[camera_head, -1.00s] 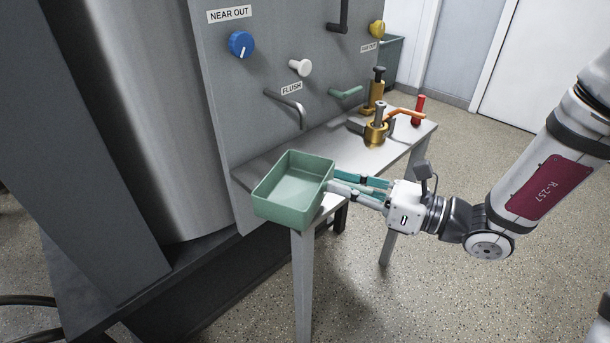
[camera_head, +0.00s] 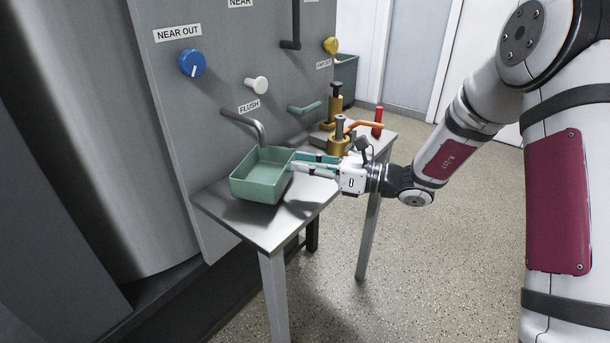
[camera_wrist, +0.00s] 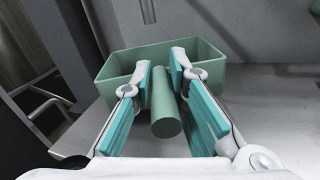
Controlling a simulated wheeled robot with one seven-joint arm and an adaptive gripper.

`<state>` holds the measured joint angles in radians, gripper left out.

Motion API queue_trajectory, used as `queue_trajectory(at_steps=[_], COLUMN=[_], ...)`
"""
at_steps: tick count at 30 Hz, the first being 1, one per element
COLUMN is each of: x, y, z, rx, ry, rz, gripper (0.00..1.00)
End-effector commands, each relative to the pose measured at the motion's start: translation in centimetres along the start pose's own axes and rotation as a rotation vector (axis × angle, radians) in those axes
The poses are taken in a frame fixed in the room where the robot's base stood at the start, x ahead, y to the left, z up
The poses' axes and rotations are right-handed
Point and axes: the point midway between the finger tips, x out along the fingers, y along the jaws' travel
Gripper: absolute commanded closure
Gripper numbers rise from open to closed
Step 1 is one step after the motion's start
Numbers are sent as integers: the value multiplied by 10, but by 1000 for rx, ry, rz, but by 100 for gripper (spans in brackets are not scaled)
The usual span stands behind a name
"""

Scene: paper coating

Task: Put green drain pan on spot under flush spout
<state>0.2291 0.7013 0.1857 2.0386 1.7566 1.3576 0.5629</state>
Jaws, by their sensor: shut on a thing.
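The green drain pan (camera_head: 262,190) is an open rectangular tray with a round handle (camera_wrist: 166,118). My gripper (camera_head: 297,166) is shut on that handle from the right; in the wrist view its teal finger pads flank it. The pan is upright and empty where I see inside, over the left part of the metal table. I cannot tell whether its bottom touches the tabletop. The grey flush spout (camera_head: 245,126), below the FLUSH label, curves down with its tip close above the pan's back rim. The spot on the table is not visible. The spout also shows in the wrist view (camera_wrist: 147,10).
The metal table (camera_head: 265,226) is bare in front of the pan. Brass fittings (camera_head: 338,142), an orange lever (camera_head: 365,125) and a red-handled part (camera_head: 377,119) stand to the right. The grey panel (camera_head: 180,115) with a blue knob (camera_head: 192,63) and white knob (camera_head: 256,85) rises behind.

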Motion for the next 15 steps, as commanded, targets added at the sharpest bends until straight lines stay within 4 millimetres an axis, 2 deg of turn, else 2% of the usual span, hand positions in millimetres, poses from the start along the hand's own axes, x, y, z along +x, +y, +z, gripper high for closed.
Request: queue_trajectory(at_steps=[1,4,14,15], x=[1,0,0,0], y=[-2,-4,-4,-5], z=[-10,-21,-22,-24], rx=[1,1,-2,-1], ry=[-1,-1,-2,0], rz=[1,0,0,-1], gripper=[100,100,100,83])
